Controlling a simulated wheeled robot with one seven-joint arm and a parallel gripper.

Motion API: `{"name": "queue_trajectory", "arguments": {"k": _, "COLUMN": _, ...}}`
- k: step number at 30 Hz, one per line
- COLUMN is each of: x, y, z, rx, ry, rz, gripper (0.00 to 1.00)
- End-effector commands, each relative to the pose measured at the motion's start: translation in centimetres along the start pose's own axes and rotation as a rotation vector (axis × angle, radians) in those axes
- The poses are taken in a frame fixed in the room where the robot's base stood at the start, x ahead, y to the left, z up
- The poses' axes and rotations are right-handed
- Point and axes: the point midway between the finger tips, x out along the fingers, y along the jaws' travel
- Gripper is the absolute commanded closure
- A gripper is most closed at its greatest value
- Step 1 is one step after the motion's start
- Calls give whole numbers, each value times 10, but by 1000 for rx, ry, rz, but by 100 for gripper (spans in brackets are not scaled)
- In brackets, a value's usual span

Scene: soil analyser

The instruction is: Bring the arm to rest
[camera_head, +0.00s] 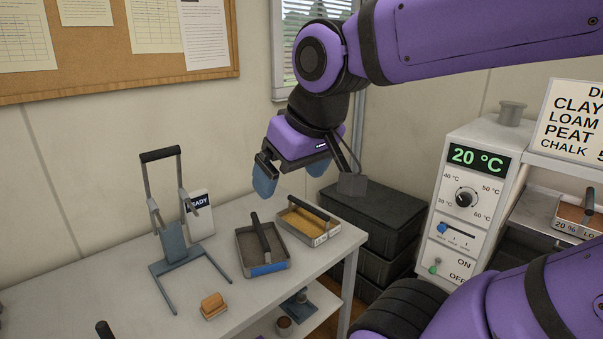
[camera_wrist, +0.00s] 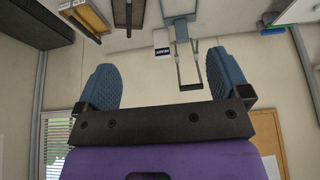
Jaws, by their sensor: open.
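My purple arm comes in from the upper right in the head view. My gripper (camera_head: 292,178) hangs above the back right part of the bench, above and behind the two trays. Its blue fingers are apart with nothing between them. The wrist view shows the same gripper (camera_wrist: 162,88) with its two blue padded fingers spread wide and empty. The wall and window show behind it there.
A grey tray (camera_head: 247,259) and a tray with yellowish contents (camera_head: 298,231) stand on the bench (camera_head: 105,285), near a metal stand (camera_head: 173,245) and a small brown block (camera_head: 213,305). Black cases (camera_head: 385,212) are stacked right of the bench. A 20 °C control unit (camera_head: 478,165) stands further right.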

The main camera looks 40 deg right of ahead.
Motion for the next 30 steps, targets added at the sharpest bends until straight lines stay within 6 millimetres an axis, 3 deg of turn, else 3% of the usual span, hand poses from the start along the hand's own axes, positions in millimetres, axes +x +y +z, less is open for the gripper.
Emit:
{"name": "queue_trajectory", "arguments": {"k": 6, "x": -11, "y": 2, "z": 16, "rx": 0, "ry": 22, "rz": 2, "gripper": 6}}
{"name": "queue_trajectory", "arguments": {"k": 30, "x": -11, "y": 2, "z": 17, "rx": 0, "ry": 22, "rz": 2, "gripper": 6}}
